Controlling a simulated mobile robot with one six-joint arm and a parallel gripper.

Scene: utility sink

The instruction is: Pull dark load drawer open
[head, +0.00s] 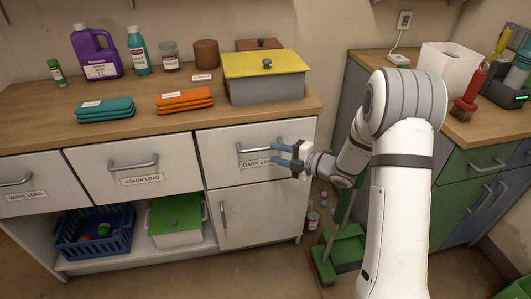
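The dark load drawer (218,142) is the right one of three white drawers under the wooden counter in the head view, and it looks shut. Its label (256,163) reads DARK LOAD and is partly covered by my gripper. Its grey bar handle (245,150) shows at the left end; the right end is hidden behind my gripper's blue fingers. My gripper (274,154) is in front of the right half of the drawer, its two fingers apart with nothing seen between them. Whether a finger touches the handle, I cannot tell.
The color load drawer (105,170) and the white load drawer (52,178) are to the left. A cabinet door (255,215) is below. A green dustpan (345,250) stands on the floor at right, near my arm. A grey box with a yellow lid (266,62) sits on the counter above.

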